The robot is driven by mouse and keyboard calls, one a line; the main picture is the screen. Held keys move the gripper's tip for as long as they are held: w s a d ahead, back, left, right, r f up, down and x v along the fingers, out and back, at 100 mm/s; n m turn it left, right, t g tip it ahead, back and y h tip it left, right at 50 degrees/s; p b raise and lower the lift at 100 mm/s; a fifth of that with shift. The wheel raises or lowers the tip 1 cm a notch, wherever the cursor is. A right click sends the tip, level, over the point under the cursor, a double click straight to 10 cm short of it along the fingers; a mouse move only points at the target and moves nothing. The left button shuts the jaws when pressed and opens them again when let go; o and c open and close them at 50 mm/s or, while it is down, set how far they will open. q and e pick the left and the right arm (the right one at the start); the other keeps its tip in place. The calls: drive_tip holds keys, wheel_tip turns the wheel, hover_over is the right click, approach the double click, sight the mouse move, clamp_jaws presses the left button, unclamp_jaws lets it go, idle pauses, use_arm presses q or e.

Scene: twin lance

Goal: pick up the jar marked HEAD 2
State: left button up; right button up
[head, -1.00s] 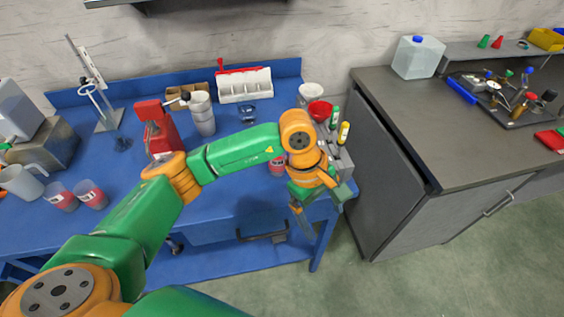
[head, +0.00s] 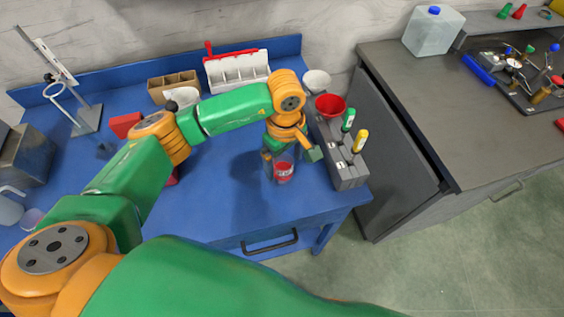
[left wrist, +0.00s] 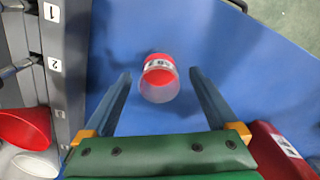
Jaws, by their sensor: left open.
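A clear jar with red contents and a white label (head: 284,172) stands on the blue bench, near its front right part. In the left wrist view the jar (left wrist: 158,80) shows between the fingers, its label too small to read surely. My left gripper (left wrist: 160,74) is open and points down over the jar, one finger on each side, with gaps to both. In the head view the left gripper (head: 283,160) partly hides the jar's top. Another jar (head: 32,218) is partly visible at the far left. My right gripper is not in view.
A grey rack (head: 345,170) with green- and yellow-handled tools stands close right of the jar. A red funnel-like bowl (head: 330,106) and white bowl (head: 316,80) are behind. A red object (left wrist: 284,150) lies near the right finger. Bench front is clear.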

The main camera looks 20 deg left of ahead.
use_arm(q)
wheel_tip(320, 180, down, 4)
drive_tip(key=shift+d+f+p, duration=0.1)
drive_tip(key=shift+p, duration=0.4)
drive_tip(key=shift+w, duration=0.1)
drive_tip(key=c, duration=1.4)
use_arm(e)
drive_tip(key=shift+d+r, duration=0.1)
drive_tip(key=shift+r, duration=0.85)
